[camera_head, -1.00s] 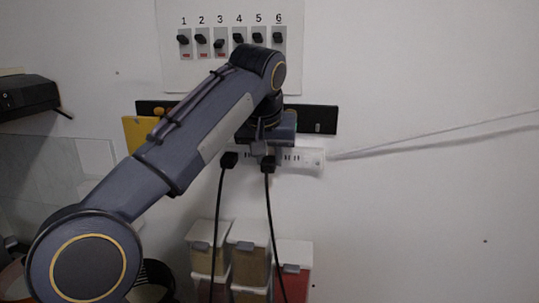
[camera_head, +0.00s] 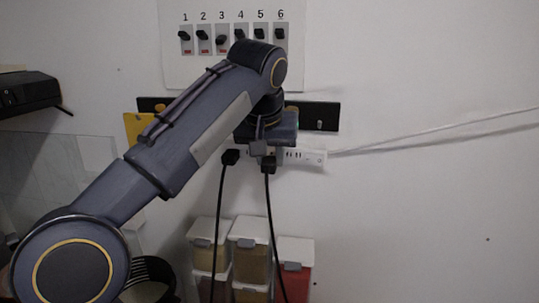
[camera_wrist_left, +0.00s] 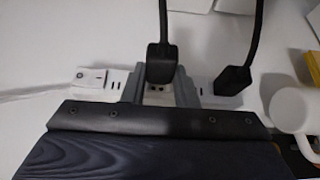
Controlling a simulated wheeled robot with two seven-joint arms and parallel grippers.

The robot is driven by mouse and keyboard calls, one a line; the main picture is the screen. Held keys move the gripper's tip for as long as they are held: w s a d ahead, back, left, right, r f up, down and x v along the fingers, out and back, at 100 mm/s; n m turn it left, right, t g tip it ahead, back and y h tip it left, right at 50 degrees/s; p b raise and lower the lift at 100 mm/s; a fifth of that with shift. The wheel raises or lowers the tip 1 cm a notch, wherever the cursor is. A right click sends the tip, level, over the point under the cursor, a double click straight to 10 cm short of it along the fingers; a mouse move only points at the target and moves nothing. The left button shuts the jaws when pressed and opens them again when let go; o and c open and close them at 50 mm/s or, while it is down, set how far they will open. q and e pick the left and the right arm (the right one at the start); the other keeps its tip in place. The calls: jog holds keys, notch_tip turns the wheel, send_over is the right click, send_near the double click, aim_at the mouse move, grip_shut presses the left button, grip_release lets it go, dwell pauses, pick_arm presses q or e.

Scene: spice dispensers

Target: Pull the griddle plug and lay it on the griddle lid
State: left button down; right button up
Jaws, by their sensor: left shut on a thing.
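My left gripper (camera_head: 268,152) is at the white power strip (camera_head: 309,158) on the wall. Its fingers (camera_wrist_left: 160,86) are shut on a black plug (camera_wrist_left: 160,66) with a black cord. This plug also shows below the gripper in the head view (camera_head: 269,165). I cannot tell whether its prongs are still in the strip; a socket face shows close behind it in the wrist view. A second black plug (camera_head: 230,157) sits in the strip beside it, also in the wrist view (camera_wrist_left: 233,80). Neither plug is visibly labelled. No griddle or lid is in view. My right gripper is not in view.
Numbered switches (camera_head: 240,36) are on a panel above. A dark rail (camera_head: 325,117) and a yellow item (camera_head: 136,128) are behind my arm. Lidded spice boxes (camera_head: 250,232) stand below, near the hanging cords. The wall at right is mostly bare.

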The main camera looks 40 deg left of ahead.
aim_at(266, 164)
pick_arm(q)
jog(key=shift+s+d, duration=0.1)
jog(key=shift+s+d+b, duration=0.2)
jog(key=shift+s+d, duration=0.25)
jog(key=shift+s, duration=0.4)
jog(key=shift+s+d+b, duration=0.15)
jog(key=shift+s+d, duration=0.3)
jog(key=shift+s, duration=0.4)
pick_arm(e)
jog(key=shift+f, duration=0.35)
pick_arm(q)
jog(key=shift+w+f, duration=0.1)
